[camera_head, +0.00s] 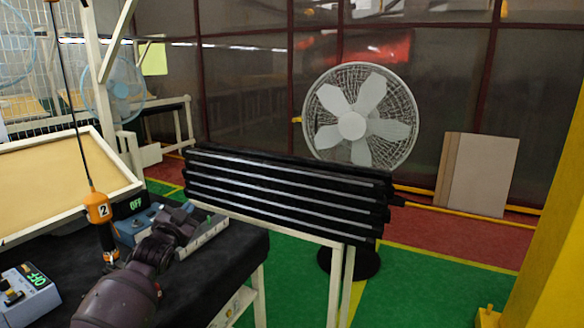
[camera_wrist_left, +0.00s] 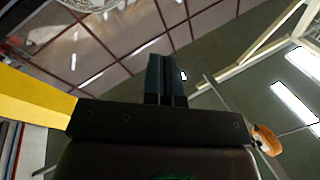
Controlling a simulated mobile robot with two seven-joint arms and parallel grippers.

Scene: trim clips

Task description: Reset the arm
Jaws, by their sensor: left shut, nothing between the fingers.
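My left arm reaches in from the bottom left of the head view, over the black-covered table (camera_head: 225,262). My left gripper (camera_head: 187,208) is at its far end, near a blue-grey box (camera_head: 132,228). In the left wrist view the two dark fingers (camera_wrist_left: 166,80) are together with nothing between them. That camera looks up at the ceiling and wall, and the gripper touches nothing I can see there. My right gripper is not in view.
A rack of long black trim strips (camera_head: 285,192) stands just right of the gripper. An orange tool marked 2 (camera_head: 98,208) hangs on a cable at the left; a control box (camera_head: 28,295) reads OFF. A white fan (camera_head: 352,125) stands behind. Green floor (camera_head: 430,285) is clear at right.

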